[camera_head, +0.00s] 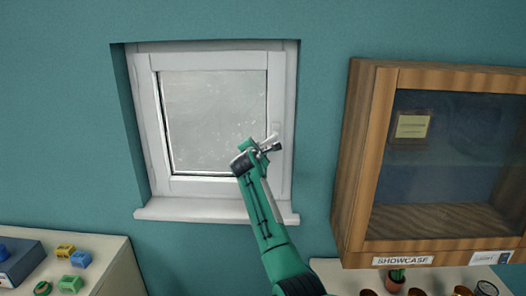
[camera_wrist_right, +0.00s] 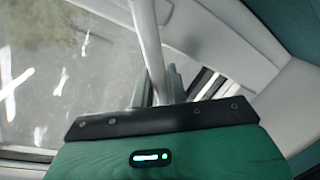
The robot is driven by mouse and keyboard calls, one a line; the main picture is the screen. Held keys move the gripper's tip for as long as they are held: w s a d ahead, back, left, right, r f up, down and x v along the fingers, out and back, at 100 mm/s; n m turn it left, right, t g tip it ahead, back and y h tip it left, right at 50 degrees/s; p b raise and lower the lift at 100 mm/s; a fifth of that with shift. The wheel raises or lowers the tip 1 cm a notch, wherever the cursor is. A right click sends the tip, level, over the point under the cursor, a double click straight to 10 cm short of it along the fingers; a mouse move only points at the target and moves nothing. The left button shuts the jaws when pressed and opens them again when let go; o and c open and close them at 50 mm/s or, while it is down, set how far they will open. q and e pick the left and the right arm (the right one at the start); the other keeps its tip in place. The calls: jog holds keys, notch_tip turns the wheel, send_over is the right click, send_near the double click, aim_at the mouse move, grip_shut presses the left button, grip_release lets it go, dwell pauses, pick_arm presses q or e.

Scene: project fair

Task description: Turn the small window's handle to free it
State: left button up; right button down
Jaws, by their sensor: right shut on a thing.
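The small window (camera_head: 212,120) is set in the teal wall, with a white frame and a pale, speckled pane. It looks closed in its frame. Its white handle (camera_head: 269,139) is on the right side of the sash and slants in the head view. In the right wrist view the handle (camera_wrist_right: 147,38) is a pale bar running up from between the fingers. My right gripper (camera_head: 264,148) is shut on the handle, and it also shows in the right wrist view (camera_wrist_right: 157,88). The fingers hide part of the handle. My left gripper is not in view.
A wooden showcase (camera_head: 383,150) with a dark glass front hangs to the right of the window. The window sill (camera_head: 190,209) juts out below. A counter (camera_head: 103,260) with small coloured blocks is at lower left; a small potted plant (camera_head: 396,280) stands at lower right.

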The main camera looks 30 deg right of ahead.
jog(key=r+m, duration=0.2)
jog(key=a+r+m+y+p, duration=0.1)
jog(key=shift+w+a+m, duration=0.1)
jog(key=shift+w+m, duration=0.3)
jog(key=shift+w+a+r+m+t+y, duration=0.15)
jog(key=shift+r+m+t+y, duration=0.25)
jog(key=shift+r+m, duration=0.85)
jog(key=shift+f, duration=0.15)
jog(key=c, duration=1.5)
grip_release()
jog(key=shift+o, duration=0.2)
jog(key=shift+m, duration=0.25)
jog(key=b+v, duration=0.4)
jog(key=v, duration=1)
jog(key=shift+b, duration=0.4)
